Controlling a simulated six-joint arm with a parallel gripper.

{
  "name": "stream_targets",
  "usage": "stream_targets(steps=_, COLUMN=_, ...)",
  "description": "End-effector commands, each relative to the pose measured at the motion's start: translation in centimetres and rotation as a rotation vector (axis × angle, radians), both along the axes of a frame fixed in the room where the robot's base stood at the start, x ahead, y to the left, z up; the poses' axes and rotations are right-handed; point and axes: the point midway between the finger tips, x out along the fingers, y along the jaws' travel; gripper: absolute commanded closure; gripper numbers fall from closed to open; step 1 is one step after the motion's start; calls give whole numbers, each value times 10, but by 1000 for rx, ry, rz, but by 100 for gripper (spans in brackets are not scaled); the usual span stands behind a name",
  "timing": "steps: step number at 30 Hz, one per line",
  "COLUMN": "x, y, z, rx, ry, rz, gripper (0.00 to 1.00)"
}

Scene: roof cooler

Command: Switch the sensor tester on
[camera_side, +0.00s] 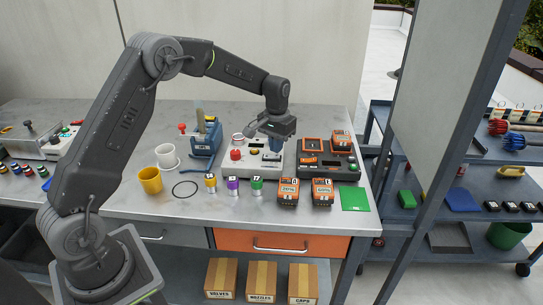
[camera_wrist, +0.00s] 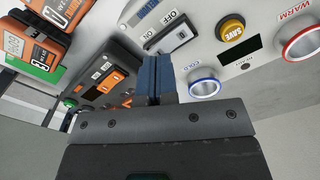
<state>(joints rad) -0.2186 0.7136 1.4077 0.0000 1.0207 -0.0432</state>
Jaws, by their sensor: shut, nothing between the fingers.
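My gripper (camera_side: 276,153) is over the tester's right part, pointing down. In the wrist view, its blue fingers (camera_wrist: 154,72) are together and empty, close to the switch. I cannot tell whether they touch it. The switch position is unclear.
A dark charger (camera_side: 342,173) with orange packs stands just right of the tester. Two orange packs (camera_side: 288,192) and several coloured-capped parts (camera_side: 232,186) stand in front. A blue vise-like device (camera_side: 203,142), a white cup (camera_side: 167,157) and a yellow cup (camera_side: 150,180) are left.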

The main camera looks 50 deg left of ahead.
Motion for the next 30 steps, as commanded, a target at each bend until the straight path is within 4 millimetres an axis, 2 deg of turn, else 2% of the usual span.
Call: stream_targets(steps=30, x=0, y=0, z=-15, rx=0, ry=0, rz=0, gripper=100)
